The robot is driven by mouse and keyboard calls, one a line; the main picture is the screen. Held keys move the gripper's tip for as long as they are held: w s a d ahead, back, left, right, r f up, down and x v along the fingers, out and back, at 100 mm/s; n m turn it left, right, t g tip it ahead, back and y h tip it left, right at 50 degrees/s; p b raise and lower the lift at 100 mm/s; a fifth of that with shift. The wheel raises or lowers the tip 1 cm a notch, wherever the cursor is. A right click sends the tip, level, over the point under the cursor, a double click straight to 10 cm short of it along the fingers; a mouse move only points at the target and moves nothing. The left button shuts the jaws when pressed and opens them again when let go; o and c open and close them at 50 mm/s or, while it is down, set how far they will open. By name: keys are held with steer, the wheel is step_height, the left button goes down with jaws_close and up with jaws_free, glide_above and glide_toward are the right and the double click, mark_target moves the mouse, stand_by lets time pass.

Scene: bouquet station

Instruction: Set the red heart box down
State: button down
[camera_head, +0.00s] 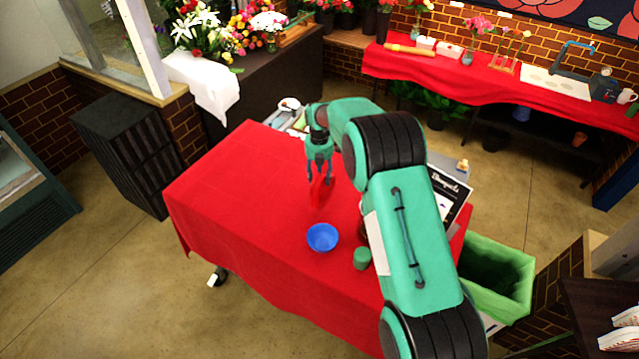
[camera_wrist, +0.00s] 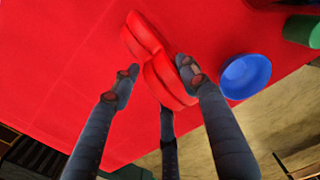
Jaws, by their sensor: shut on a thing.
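The red heart box (camera_wrist: 163,72) is held between the fingers of my gripper (camera_wrist: 156,85) in the wrist view. It looks tilted on edge over the red tablecloth (camera_wrist: 60,60). In the head view the box (camera_head: 320,193) hangs below my gripper (camera_head: 320,178), red against red cloth, so its outline is hard to see. I cannot tell whether its lower edge touches the table. My gripper is over the middle of the table, behind the blue bowl.
A blue bowl (camera_head: 322,237) and a green cup (camera_head: 361,258) stand on the table near its front. A Bouquets sign (camera_head: 449,192) stands at the right side, partly behind my arm. The left part of the cloth (camera_head: 235,190) is clear. A green bin (camera_head: 497,278) stands right of the table.

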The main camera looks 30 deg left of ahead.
steer(key=shift+f+p, duration=0.4)
steer(key=shift+f, duration=1.55)
steer(key=c, duration=0.9)
jaws_free()
steer(key=shift+c, duration=0.2)
steer(key=shift+r+b, duration=1.25)
steer(key=shift+r, duration=4.85)
